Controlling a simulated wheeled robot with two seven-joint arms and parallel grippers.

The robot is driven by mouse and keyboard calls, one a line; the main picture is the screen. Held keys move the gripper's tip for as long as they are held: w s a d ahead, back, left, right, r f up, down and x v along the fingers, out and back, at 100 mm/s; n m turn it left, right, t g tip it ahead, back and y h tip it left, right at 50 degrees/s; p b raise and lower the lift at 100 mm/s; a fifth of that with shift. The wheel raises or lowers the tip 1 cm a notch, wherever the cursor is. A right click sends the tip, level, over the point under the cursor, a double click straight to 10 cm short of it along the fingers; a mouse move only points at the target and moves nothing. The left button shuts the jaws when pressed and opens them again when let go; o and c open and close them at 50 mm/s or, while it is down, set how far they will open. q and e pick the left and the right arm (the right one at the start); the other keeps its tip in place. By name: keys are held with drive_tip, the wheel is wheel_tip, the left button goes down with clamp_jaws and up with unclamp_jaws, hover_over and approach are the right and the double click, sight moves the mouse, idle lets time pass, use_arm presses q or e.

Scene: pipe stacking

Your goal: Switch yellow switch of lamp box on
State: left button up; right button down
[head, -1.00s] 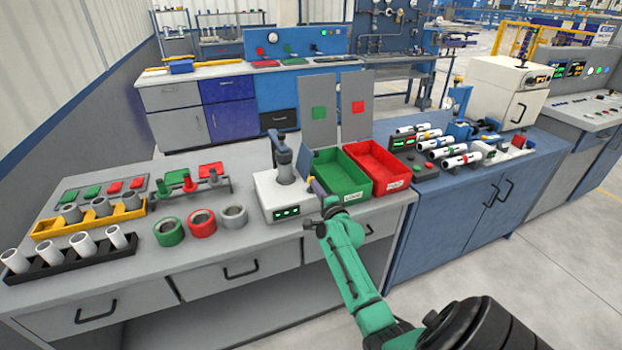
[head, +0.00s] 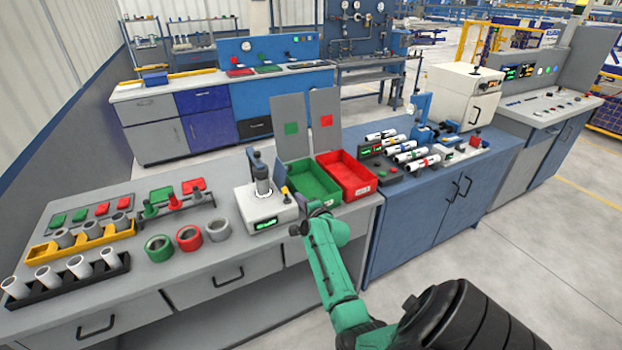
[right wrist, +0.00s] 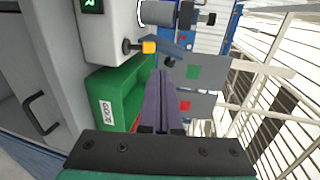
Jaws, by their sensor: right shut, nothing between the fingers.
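The lamp box is a white box (head: 270,214) with a green display on the grey bench, and it also shows at the top of the right wrist view (right wrist: 104,30). A grey cylinder (head: 262,180) stands on it, with a bright white ring at its foot. The yellow switch (head: 285,190) is at the box's right side; in the right wrist view its yellow tip (right wrist: 149,47) sits on a dark stem. My right gripper (right wrist: 166,76) is shut and empty, its fingertips a little apart from the switch. My left gripper is not in view.
A green bin (head: 312,182) and a red bin (head: 346,174) stand right of the box. Green, red and grey rings (head: 189,238) lie to its left. A blue cabinet (head: 440,200) with white pipes adjoins the bench.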

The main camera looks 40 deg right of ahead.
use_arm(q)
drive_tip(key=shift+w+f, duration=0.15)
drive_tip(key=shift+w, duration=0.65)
use_arm(e)
drive_tip(key=v, duration=0.4)
drive_tip(key=shift+s+a+r, duration=0.15)
drive_tip(key=shift+a+r, duration=0.1)
drive_tip(key=shift+r, duration=0.2)
